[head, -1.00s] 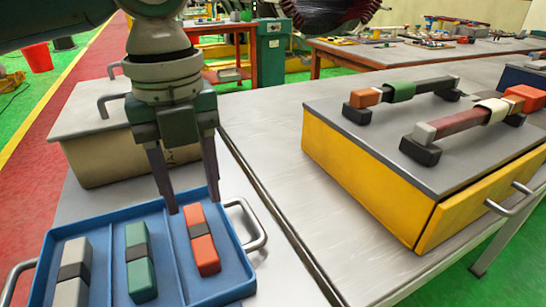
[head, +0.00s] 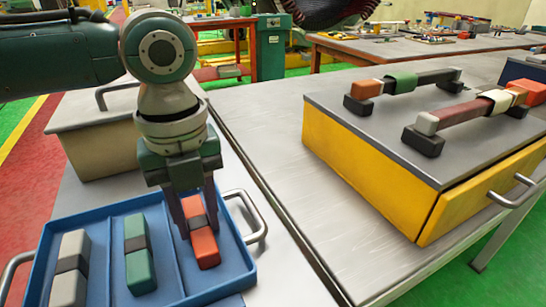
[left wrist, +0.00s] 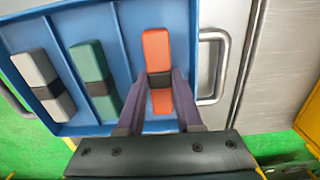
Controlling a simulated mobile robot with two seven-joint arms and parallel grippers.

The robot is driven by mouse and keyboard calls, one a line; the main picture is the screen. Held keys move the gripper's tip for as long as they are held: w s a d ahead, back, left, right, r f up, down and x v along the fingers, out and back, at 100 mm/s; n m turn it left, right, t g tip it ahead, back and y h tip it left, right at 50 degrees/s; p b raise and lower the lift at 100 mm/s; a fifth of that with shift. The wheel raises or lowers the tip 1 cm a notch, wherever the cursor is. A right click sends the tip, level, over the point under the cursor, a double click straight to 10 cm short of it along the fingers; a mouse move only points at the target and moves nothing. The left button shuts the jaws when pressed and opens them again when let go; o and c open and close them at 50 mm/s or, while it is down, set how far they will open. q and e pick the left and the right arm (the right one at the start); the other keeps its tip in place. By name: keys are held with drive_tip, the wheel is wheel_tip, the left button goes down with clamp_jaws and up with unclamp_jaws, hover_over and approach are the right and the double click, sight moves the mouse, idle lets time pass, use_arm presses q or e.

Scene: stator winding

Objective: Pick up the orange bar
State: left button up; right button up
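The orange bar (head: 204,249) has a black band around its middle and lies in the right compartment of the blue tray (head: 235,272). It also shows in the left wrist view (left wrist: 156,50). My left gripper (head: 198,232) points down over it, with one finger on each side at the black band. The fingers look closed against the bar's sides. In the left wrist view my left gripper (left wrist: 162,78) straddles the band. The bar still appears to rest in the tray. My right gripper is in no view.
A green bar (head: 139,270) and a grey bar (head: 70,288) lie in the other compartments. The tray has metal handles (head: 255,215). A beige box (head: 95,150) stands behind. A yellow-sided case (head: 350,170) stands right; the table between is clear.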

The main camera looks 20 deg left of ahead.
use_arm(q)
clamp_jaws()
drive_tip(key=shift+r, duration=0.15)
